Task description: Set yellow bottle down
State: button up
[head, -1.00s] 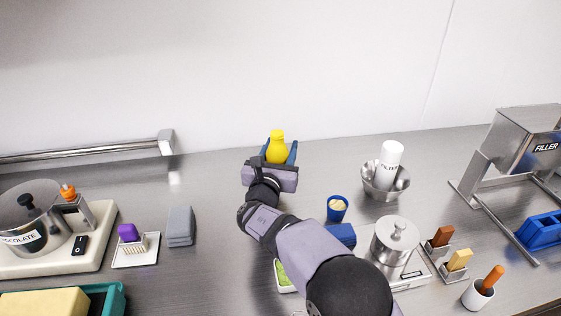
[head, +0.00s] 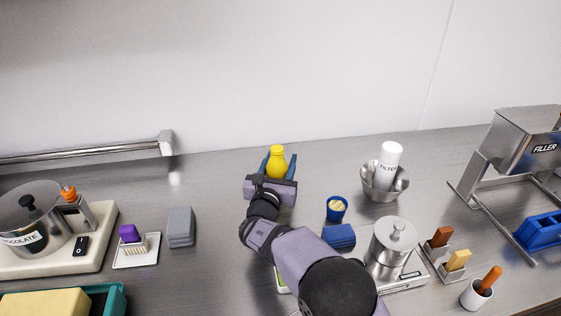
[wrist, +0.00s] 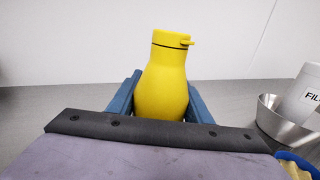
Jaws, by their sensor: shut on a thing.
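The yellow bottle (head: 278,160) is upright between the blue fingers of my gripper (head: 277,168), near the back of the steel counter. In the wrist view the bottle (wrist: 163,85) stands between both fingers of the gripper (wrist: 162,100), with its cap and small spout at the top. The gripper's palm hides the bottle's base, so I cannot tell whether it touches the counter.
A steel bowl (head: 375,190) with a white filter bottle (head: 389,160) stands to the right. A blue cup (head: 337,214) is nearer. Grey folded cloths (head: 180,227) lie to the left. The counter (head: 215,185) around the gripper is clear.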

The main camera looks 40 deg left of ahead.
jog(key=o, duration=1.3)
jog(key=shift+r, duration=0.15)
jog(key=b+v, duration=0.2)
jog(key=v, duration=1)
